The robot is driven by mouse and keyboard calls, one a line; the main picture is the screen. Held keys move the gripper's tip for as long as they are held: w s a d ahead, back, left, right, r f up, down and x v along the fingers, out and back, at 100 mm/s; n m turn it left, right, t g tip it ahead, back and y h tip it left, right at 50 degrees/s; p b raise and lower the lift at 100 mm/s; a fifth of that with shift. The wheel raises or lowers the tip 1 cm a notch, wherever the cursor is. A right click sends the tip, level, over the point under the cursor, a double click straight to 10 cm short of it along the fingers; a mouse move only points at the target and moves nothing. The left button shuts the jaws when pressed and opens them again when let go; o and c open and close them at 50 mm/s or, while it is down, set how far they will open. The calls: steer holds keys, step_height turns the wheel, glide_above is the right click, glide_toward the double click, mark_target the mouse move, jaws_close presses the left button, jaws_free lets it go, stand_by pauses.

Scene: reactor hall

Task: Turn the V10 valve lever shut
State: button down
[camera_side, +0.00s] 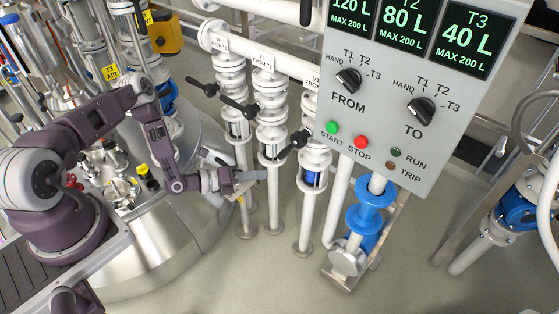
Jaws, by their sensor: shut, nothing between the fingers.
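Three white vertical pipes with valves stand in a row, each with a black lever: the left lever (203,88), the middle lever (240,106) and the right lever (297,140). The small labels above them are too small to read fully, so I cannot tell which valve, if any, is V10. My gripper (262,175) is shut and empty. It points right, in front of the lower pipes, below the middle lever and to the lower left of the right lever. It appears apart from all three levers.
A grey control panel (385,165) with displays, knobs and buttons hangs to the right of the valves. Below it is a blue pipe fitting (368,194). A steel vessel (160,255) with fittings on top stands beside my arm. The floor (290,285) in front is clear.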

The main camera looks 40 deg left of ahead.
mark_target(292, 146)
steer(key=w+d+f+n, duration=0.1)
steer(key=w+d+f, duration=0.2)
steer(key=w+d, duration=0.35)
steer(key=w+a+r, duration=0.2)
steer(key=a, duration=0.3)
steer(key=shift+w+a+r, duration=0.2)
steer(key=shift+w+a, duration=0.05)
steer(key=shift+a, duration=0.1)
